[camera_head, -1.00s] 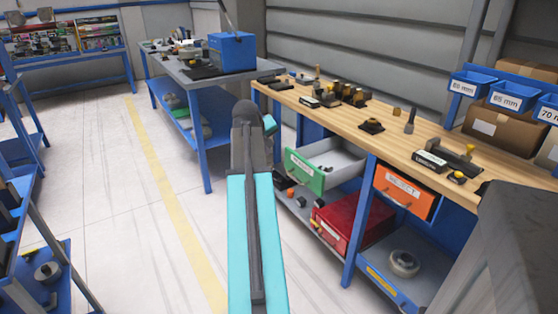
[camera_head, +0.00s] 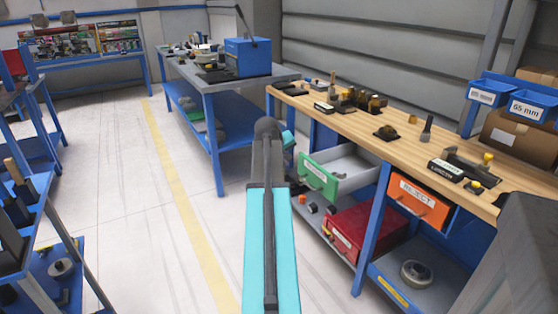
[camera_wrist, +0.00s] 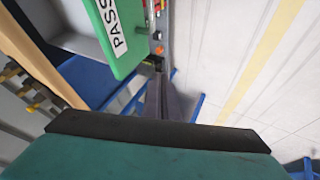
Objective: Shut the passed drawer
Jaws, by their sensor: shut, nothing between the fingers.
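The passed drawer (camera_head: 318,178) has a green front with a white label and a grey tray. It stands open, pulled out from under the wooden workbench. In the wrist view its green front (camera_wrist: 112,32), lettered "PASS…", is at the upper left, with part of the grey tray beside it. My gripper (camera_wrist: 165,95) shows in the wrist view as a dark wedge, shut and empty, below and to the right of the green front. I cannot tell whether it touches the drawer. In the head view my arm hides most of the gripper.
An orange reject drawer (camera_head: 420,205) is to the right in the same workbench (camera_head: 400,118). A red box (camera_head: 366,230) sits on the shelf below. A blue leg (camera_head: 371,225) stands between. Open floor (camera_head: 130,220) lies left of my arm.

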